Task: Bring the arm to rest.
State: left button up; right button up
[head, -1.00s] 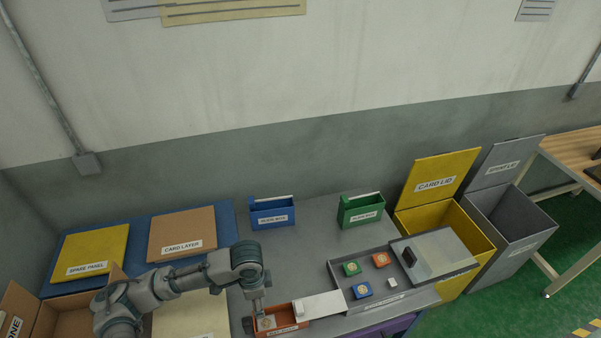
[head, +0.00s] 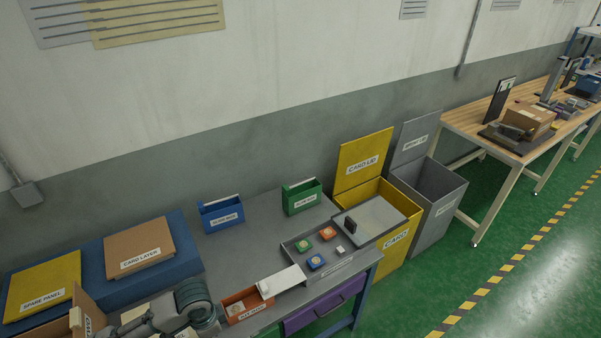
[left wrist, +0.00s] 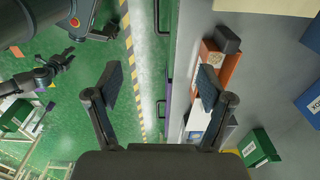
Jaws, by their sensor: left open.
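My left arm (head: 193,300) is folded low at the bottom left of the head view, at the front of the grey table. In the left wrist view my left gripper (left wrist: 160,85) is open, with its two dark fingers wide apart and nothing between them. Its right finger overlaps the view of the table and the orange box (left wrist: 232,66); its left finger is over the green floor. A dark jointed arm with a gripper-like end (left wrist: 62,62) shows at the upper left there, probably my right one; its jaws are too small to judge.
The grey table bears the orange box (head: 233,314), a white lid (head: 281,281), a blue bin (head: 222,216), a green bin (head: 302,199) and a tray (head: 330,270) with small blocks. A yellow card bin (head: 397,245) and grey bin (head: 440,215) stand right. The floor beyond is clear.

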pick_arm(q)
jog(key=s+d+f+n+t+h, duration=0.2)
jog(key=s+d+f+n+h, duration=0.15)
jog(key=d+f, duration=0.55)
jog(key=s+a+f+n+t+y, duration=0.1)
jog(key=s+a+f+n+y, duration=0.1)
jog(key=s+a+f+n, duration=0.3)
jog(key=s+a+f+n+y, duration=0.1)
jog(key=s+a+n, duration=0.15)
jog(key=s, duration=0.35)
notch_tip(320, 180, down, 18)
jog(key=s+f+g, duration=0.1)
jog(key=s+f, duration=0.4)
jog(key=f, duration=0.4)
jog(key=s+a+f+m, duration=0.1)
jog(key=s+f, duration=0.4)
jog(key=f, duration=0.4)
jog(key=shift+s+a+f+g, duration=0.25)
jog(key=shift+s+g, duration=0.15)
